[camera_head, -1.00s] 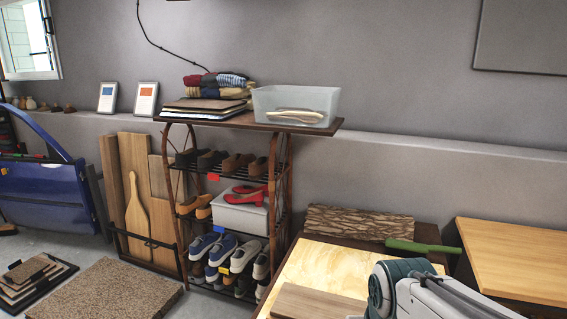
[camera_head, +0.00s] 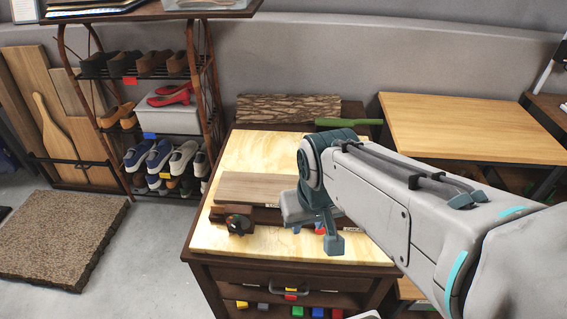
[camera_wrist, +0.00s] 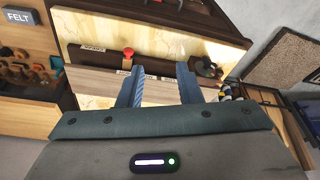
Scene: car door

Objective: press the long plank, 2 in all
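A long grey-brown plank (camera_head: 258,187) lies on the pale top of the workbench (camera_head: 262,150), partly hidden behind my arm. A darker brown board (camera_head: 268,214) lies along its front side. In the wrist view the plank (camera_wrist: 160,92) runs across the picture beyond my fingers, with the dark board (camera_wrist: 150,65) beside it. My gripper (camera_wrist: 160,84) is open, its two blue fingers apart with nothing clearly held between them. The fingers overlap the plank in that view; I cannot tell whether they touch it. In the head view my wrist (camera_head: 318,190) is over the bench's right part.
A black knob-like part (camera_head: 239,222) sits at the dark board's left end. A red knob (camera_wrist: 128,52) shows near its middle. A bark-covered log (camera_head: 288,108) and a green-handled tool (camera_head: 348,122) lie behind. A shoe rack (camera_head: 150,70) stands left, a wooden table (camera_head: 470,128) right.

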